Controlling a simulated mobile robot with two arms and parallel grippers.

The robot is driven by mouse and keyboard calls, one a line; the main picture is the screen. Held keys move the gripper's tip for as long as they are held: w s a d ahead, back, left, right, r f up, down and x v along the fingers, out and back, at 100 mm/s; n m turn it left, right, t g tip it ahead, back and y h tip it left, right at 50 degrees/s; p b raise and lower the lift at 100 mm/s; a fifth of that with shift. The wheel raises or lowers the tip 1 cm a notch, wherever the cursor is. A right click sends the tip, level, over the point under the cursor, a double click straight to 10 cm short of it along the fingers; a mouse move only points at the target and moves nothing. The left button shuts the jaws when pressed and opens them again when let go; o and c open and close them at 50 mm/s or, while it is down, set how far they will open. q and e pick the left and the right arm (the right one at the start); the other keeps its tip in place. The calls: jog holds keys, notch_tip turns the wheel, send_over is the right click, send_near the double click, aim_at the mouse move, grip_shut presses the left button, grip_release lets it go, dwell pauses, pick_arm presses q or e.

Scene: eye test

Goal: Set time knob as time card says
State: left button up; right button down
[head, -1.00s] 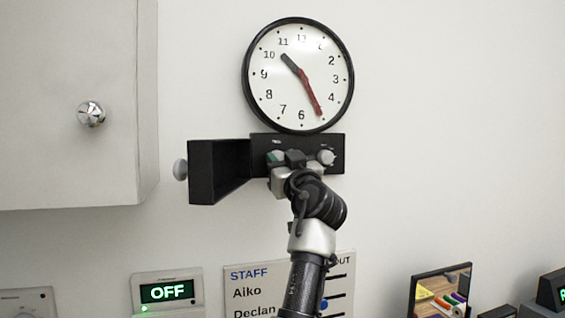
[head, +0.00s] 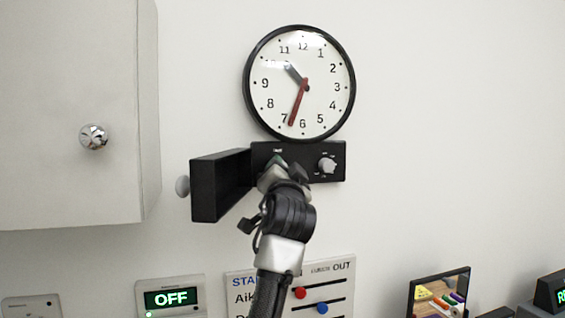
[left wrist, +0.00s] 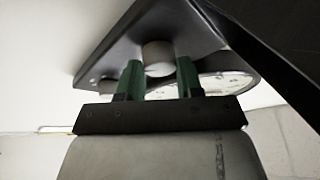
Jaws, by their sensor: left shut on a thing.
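The wall clock (head: 325,100) has a short dark hand between 10 and 11. Its long red hand (head: 298,106) points between 6 and 7. Below it is a black control panel (head: 298,149). My left gripper (head: 277,168) is at the panel's left part, hiding the knob there in the head view. In the left wrist view, my left gripper (left wrist: 158,78) has its green fingers on either side of this pale round knob (left wrist: 158,57) and is shut on it. A second knob (head: 327,166) is free at the right. No time card is visible. My right gripper is out of view.
A black cover (head: 219,185) with a grey knob stands swung open left of the panel. A white cabinet (head: 70,60) is at the left. Below are an OFF display (head: 171,298) and a staff board (head: 343,280). The wall right of the clock is clear.

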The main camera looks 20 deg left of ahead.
pick_arm(q)
jog(key=shift+s+r+m+h+p, duration=0.15)
jog(key=shift+m+h+p, duration=0.6)
jog(key=shift+m, duration=0.75)
jog(key=o, duration=0.6)
jog(key=shift+c, duration=0.2)
jog(key=o, duration=0.4)
jog(key=shift+w+a, duration=0.15)
jog(key=shift+w, duration=0.05)
jog(key=shift+c, duration=0.2)
